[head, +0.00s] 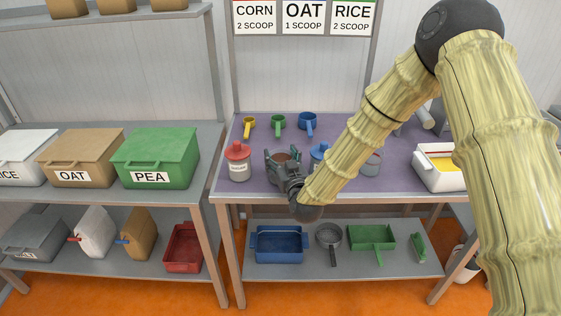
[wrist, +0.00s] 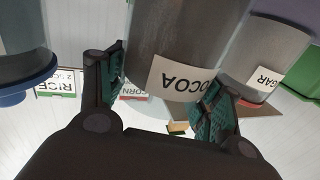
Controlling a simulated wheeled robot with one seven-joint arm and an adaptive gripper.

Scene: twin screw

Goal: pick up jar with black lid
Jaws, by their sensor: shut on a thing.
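My gripper (head: 285,172) is at the purple worktop, with its fingers around a jar whose brownish top (head: 283,156) shows between them. In the wrist view, which looks upside down, my gripper (wrist: 163,92) has one finger on each side of a grey jar labelled COCOA (wrist: 187,40). The gripper is shut on this jar. I see no clearly black lid on it; the palm and fingers hide part of its top end. I cannot tell whether the jar touches the worktop.
A red-lidded jar (head: 238,166) stands left of my gripper; a blue-lidded jar (head: 319,152) is close on the right, partly behind my arm. A grey jar (head: 371,163) stands farther right. Yellow (head: 249,124), green (head: 278,122) and blue (head: 307,120) scoops lie behind.

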